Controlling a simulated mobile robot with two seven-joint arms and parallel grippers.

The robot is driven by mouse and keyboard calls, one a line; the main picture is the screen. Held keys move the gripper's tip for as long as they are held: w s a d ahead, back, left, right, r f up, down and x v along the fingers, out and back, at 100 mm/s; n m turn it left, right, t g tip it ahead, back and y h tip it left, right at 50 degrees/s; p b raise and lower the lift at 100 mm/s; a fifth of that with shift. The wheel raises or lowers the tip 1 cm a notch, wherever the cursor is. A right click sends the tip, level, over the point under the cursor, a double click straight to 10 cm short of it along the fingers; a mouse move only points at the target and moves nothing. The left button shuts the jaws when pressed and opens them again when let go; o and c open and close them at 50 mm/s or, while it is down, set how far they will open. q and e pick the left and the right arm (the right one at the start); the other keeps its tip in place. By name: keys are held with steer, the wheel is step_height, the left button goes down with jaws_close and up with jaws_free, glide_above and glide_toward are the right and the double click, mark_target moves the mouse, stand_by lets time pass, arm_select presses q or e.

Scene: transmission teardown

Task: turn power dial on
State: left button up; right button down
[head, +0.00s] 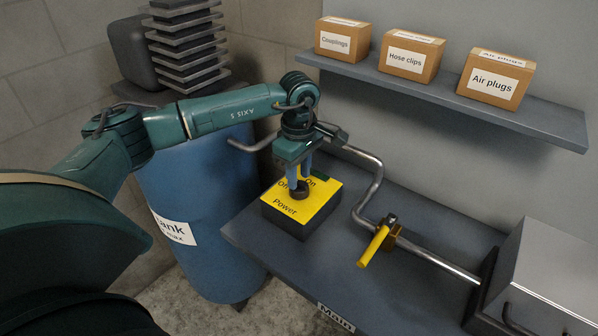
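The power dial (302,193) is a small black knob on the yellow top of a dark box (317,202), marked "Power", with "Off" and "On" near the far edge. The box stands on a grey bench. My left gripper (299,182) comes down over the dial from above, with its two blue fingers slightly apart and their tips at the knob. Whether they grip it or only stand around it cannot be made out. The fingers cover part of the dial and lettering, so its pointing direction is unclear. My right gripper is out of view.
A metal pipe (372,190) with a yellow-handled valve (374,246) runs right of the box to a grey metal housing (545,270). A blue tank (200,205) stands left of the bench. A shelf (540,118) above holds labelled cardboard boxes (411,53).

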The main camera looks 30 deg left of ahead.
arm_select(q)
steer(key=shift+f, duration=0.5)
jaws_close()
